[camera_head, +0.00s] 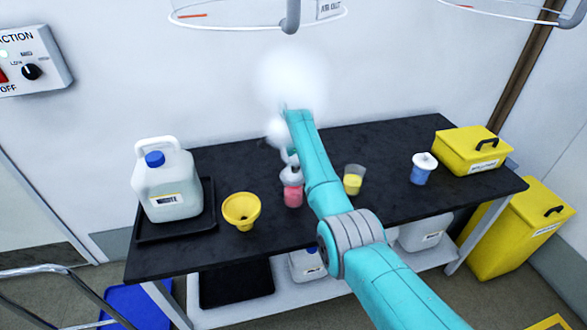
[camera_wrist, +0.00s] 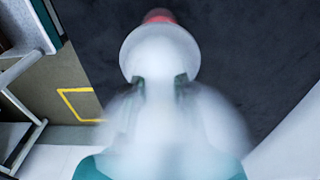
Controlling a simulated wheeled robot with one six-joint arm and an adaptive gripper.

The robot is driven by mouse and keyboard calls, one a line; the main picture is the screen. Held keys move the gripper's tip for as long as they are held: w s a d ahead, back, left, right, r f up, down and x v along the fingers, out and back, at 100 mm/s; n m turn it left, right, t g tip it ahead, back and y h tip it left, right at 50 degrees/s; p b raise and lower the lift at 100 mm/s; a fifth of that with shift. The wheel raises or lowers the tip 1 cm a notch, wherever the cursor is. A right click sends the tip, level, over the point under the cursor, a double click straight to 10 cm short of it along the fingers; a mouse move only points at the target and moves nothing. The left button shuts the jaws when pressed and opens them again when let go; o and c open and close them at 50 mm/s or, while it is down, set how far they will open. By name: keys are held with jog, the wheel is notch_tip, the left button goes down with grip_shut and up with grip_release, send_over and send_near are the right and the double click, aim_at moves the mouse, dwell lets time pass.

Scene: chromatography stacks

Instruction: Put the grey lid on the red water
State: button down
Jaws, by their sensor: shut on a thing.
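The red water is in a clear beaker (camera_head: 293,197) on the black bench, left of my arm. The pale grey lid (camera_head: 290,175) is right above the beaker's top; I cannot tell whether it rests on the rim or hovers. In the wrist view the lid (camera_wrist: 132,47) is a round pale disc, with a bit of the red water (camera_wrist: 158,15) showing beyond its far edge. My gripper (camera_wrist: 160,82) is shut on the lid, its dark fingertips either side of the lid's blurred middle. My arm hides part of the bench behind it.
A yellow funnel (camera_head: 241,210) stands left of the beaker, and a white jug (camera_head: 166,185) sits in a black tray (camera_head: 150,232). A yellow-filled beaker (camera_head: 353,180) stands close right of my arm. A lidded blue beaker (camera_head: 421,172) and yellow box (camera_head: 470,152) are farther right.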

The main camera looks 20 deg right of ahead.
jog(key=shift+f, duration=0.45)
jog(key=shift+f, duration=0.3)
jog(key=shift+f, duration=0.45)
dwell(0.3)
jog(key=c, duration=0.5)
grip_release()
jog(key=shift+r, duration=0.1)
jog(key=shift+r, duration=3.4)
